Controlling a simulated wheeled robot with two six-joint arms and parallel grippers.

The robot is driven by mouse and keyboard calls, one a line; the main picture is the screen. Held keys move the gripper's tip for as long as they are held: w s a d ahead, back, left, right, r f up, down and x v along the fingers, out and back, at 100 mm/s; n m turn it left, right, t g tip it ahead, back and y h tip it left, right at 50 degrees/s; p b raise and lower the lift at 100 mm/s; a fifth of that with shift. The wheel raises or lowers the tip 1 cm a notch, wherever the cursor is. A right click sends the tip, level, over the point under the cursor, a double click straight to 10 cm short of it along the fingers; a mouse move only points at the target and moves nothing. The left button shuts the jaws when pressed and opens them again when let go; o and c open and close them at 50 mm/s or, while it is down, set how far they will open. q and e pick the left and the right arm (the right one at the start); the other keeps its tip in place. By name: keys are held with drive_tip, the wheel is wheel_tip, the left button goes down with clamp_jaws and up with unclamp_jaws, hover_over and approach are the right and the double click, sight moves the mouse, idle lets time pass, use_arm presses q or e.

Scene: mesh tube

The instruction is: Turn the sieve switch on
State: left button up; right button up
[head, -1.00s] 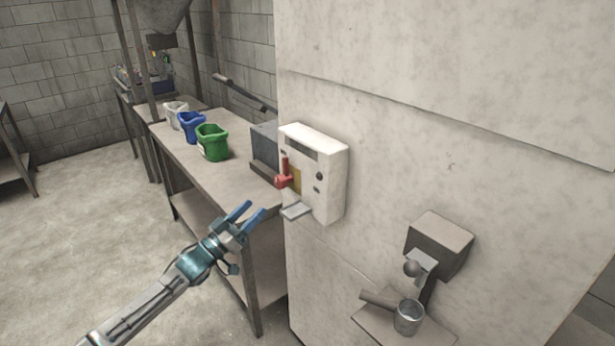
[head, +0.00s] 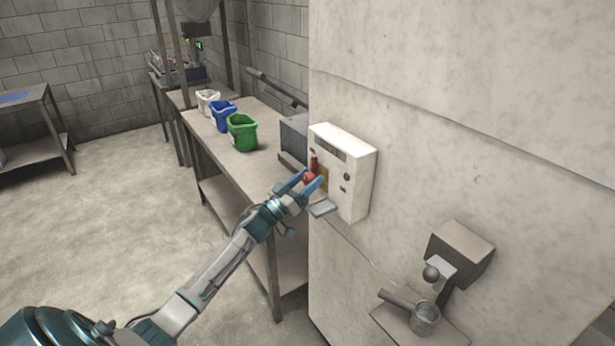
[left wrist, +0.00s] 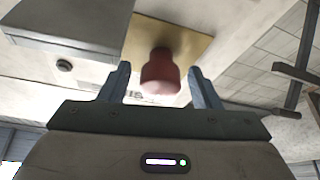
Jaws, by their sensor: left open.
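The switch box (head: 350,180) is a white box on the pale wall, with a yellow plate on its front. A red switch handle (head: 314,165) sticks out of that plate and points up in the head view. My left gripper (head: 309,180) is open at the handle, its blue fingers around the red knob. In the left wrist view the red handle (left wrist: 160,74) lies between the two open fingertips (left wrist: 162,85), with a gap visible on both sides. Contact cannot be made out. My right gripper is in neither view.

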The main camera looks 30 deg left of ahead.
use_arm(q)
drive_tip(key=shift+c, duration=0.3)
drive_tip(key=c, duration=0.7)
drive_tip(key=shift+c, duration=1.1)
